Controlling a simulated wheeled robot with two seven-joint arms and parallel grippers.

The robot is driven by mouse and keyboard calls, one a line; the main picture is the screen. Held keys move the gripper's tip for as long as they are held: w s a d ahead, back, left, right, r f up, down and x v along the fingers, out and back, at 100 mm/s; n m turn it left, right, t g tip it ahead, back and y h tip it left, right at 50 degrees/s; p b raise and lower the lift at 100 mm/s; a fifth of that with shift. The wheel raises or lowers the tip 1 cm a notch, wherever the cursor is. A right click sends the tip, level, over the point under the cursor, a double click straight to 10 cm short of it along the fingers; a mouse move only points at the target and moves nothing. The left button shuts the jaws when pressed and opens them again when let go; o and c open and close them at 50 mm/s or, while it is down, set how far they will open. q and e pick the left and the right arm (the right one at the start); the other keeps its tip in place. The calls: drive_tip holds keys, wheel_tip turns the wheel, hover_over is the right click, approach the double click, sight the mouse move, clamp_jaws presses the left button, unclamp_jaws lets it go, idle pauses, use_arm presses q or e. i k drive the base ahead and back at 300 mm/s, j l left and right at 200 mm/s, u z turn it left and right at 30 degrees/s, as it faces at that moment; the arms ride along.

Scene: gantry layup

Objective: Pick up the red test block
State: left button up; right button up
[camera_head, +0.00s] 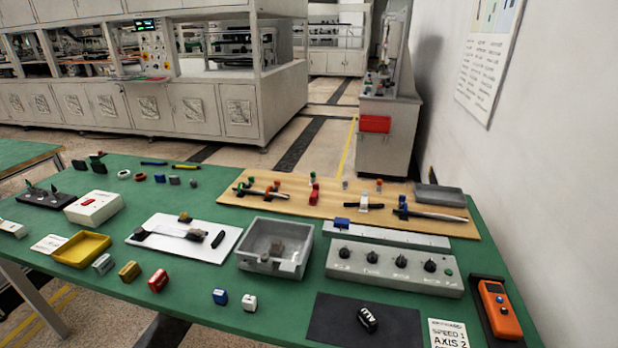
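A small red block (158,280) with a pale marking on its side lies on the green table (200,310) near its front edge, left of centre. It stands apart from its neighbours, and nothing covers it. A yellow block (129,271) and a grey block (103,264) sit in a row to its left. A blue block (220,296) and a white block (249,302) sit to its right. Neither of my grippers shows in the head view.
A yellow tray (107,242) lies behind the row at left. A dark mat (340,320) and an orange handset (500,308) lie at front right.

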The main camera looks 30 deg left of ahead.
sight(160, 277)
drive_tip(key=j+u, duration=0.1)
drive_tip(key=u, duration=1.85)
